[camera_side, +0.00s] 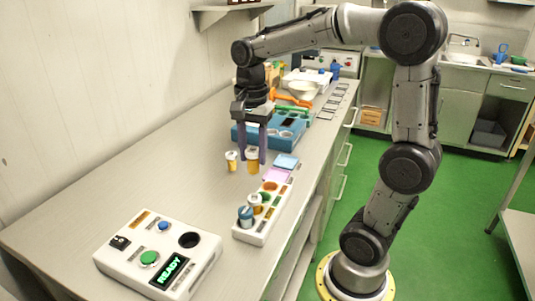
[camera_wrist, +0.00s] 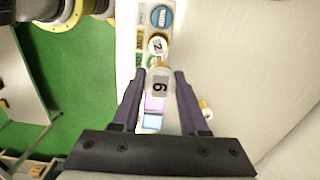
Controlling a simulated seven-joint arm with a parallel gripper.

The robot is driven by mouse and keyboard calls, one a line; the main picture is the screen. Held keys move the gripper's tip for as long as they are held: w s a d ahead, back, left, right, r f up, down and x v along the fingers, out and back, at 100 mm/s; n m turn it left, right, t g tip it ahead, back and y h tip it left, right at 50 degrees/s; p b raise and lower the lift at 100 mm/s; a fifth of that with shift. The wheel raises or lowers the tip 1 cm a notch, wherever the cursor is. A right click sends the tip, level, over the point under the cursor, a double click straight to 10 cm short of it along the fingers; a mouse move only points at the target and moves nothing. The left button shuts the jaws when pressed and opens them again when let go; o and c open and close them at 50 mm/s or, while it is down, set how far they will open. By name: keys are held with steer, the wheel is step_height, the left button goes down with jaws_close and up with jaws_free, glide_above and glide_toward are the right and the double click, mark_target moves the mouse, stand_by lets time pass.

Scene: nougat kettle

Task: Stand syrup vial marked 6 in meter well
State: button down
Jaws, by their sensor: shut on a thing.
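My gripper (camera_side: 251,158) is shut on the syrup vial marked 6 (camera_side: 253,165), an orange vial with a pale cap, and holds it above the bench. In the wrist view, the cap of this vial (camera_wrist: 160,84) shows a 6 between the fingertips (camera_wrist: 160,75). The meter (camera_side: 128,255) is a white box at the front left of the side view, with a lit READY display (camera_side: 170,271) and a green button (camera_side: 149,258). Its dark round well (camera_side: 189,240) looks empty. The held vial is behind the meter, well apart from it.
A white rack (camera_side: 248,237) with a blue vial (camera_side: 245,217) and another capped vial lies between gripper and meter. A second orange vial (camera_side: 231,162) stands beside the held one. A blue device (camera_side: 242,134) is behind. The bench left of the rack is clear.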

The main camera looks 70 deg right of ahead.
steer(key=w+a+f+n, duration=0.2)
steer(key=w+a+n, duration=0.15)
steer(key=a, duration=0.55)
steer(key=w+a+f+n, duration=0.2)
steer(key=w+a+f, duration=0.15)
steer(key=a, duration=0.55)
steer(key=shift+m, duration=0.25)
steer(key=shift+w+d+f, duration=0.15)
steer(key=shift+f, duration=0.95)
steer(key=shift+w+d+f, duration=0.1)
steer(key=shift+w+f, duration=0.05)
steer(key=shift+f, duration=0.9)
steer(key=shift+f, duration=0.6)
steer(key=c, duration=0.7)
jaws_free()
step_height(320, 180, up, 11)
